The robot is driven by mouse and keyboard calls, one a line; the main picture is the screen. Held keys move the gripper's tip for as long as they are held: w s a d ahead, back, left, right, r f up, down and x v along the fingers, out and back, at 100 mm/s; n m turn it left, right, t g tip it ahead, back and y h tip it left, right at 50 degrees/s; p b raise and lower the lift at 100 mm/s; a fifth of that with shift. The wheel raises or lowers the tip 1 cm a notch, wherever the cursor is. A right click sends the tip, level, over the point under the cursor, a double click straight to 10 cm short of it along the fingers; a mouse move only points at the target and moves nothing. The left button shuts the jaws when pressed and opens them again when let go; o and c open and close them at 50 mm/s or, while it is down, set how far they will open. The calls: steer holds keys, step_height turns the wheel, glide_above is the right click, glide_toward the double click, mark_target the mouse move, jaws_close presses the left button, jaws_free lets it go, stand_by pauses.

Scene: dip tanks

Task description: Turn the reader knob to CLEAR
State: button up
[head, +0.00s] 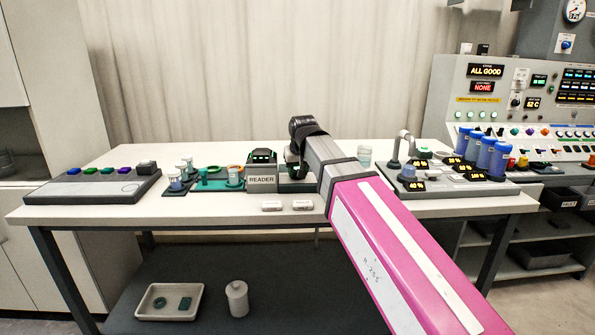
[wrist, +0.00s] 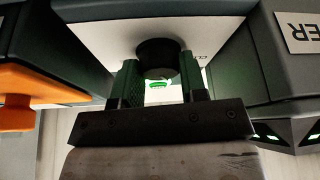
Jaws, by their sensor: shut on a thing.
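The grey reader box (head: 262,172), labelled READER, stands at the middle of the table with green lights on top. In the wrist view, part of its label (wrist: 300,27) shows upside down at the upper right. The dark round reader knob (wrist: 158,54) stands out from a white plate with partly hidden lettering. My gripper (wrist: 160,76) has a finger on each side of the knob and is shut on it. The knob's pointer and the CLEAR mark cannot be made out. In the head view my arm hides the knob.
A green rack (head: 212,184) with containers stands left of the reader. A tray with a tap and several blue cylinders (head: 483,150) is to the right. Two small white labels (head: 272,206) lie in front. In the wrist view an orange part (wrist: 18,112) is close at left.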

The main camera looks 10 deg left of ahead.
steer(key=n+g+y, duration=0.1)
steer(key=n, duration=0.2)
steer(key=n+y, duration=0.1)
steer(key=n, duration=0.2)
steer(key=shift+w+n+g, duration=0.1)
steer(key=shift+n+g, duration=0.3)
stand_by(0.4)
steer(key=o, duration=0.9)
steer(key=shift+d, duration=0.1)
steer(key=v, duration=1)
steer(key=shift+d+r, duration=0.15)
steer(key=shift+r, duration=0.25)
